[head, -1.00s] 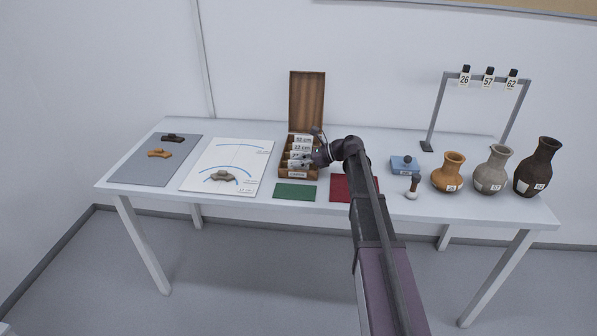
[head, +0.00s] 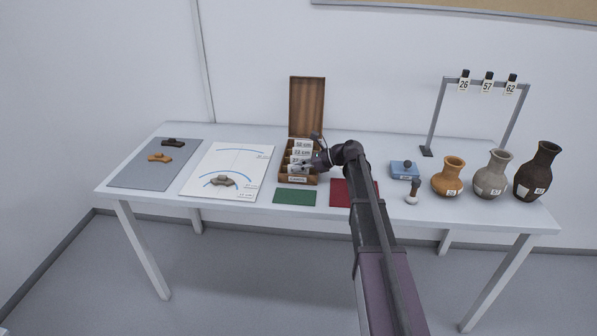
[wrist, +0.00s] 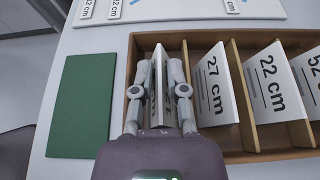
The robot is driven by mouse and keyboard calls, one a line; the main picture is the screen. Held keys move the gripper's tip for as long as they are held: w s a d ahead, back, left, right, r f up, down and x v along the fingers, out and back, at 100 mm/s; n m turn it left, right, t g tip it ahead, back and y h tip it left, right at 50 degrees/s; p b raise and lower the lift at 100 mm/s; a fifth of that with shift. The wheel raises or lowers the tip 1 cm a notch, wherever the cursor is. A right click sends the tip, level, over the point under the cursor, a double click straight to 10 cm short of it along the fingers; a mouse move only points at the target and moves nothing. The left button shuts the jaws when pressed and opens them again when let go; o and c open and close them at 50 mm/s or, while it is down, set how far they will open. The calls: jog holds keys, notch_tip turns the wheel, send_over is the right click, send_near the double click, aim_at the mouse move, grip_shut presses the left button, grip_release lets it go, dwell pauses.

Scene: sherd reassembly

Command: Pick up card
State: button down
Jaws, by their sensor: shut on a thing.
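My gripper (wrist: 163,92) is shut on a white card (wrist: 161,88) in the first compartment of the wooden card box (wrist: 137,50). The fingers are on either side of the card. It is seen nearly edge-on and its writing cannot be read. In the wrist view, the 27 cm card (wrist: 215,88), the 22 cm card (wrist: 272,83) and a 52 cm card (wrist: 312,72) lean in the compartments to the right. In the head view, my gripper (head: 312,165) is low at the box (head: 298,180) and partly hides the cards.
A green mat (head: 295,197) and a red mat (head: 345,192) lie in front of the box. A white sheet with blue arcs (head: 238,157) and a grey mat (head: 130,177) with sherds lie left. A blue pad (head: 404,172), a stamp, three vases and a tag rack (head: 438,115) stand right.

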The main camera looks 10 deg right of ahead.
jog(key=shift+r, duration=0.1)
notch_tip(320, 180, up, 3)
jog(key=p, duration=0.3)
jog(key=shift+r, duration=0.1)
jog(key=s+r+p, duration=0.1)
jog(key=s+p, duration=0.1)
jog(key=s, duration=1.4)
jog(key=shift+d+r, duration=0.3)
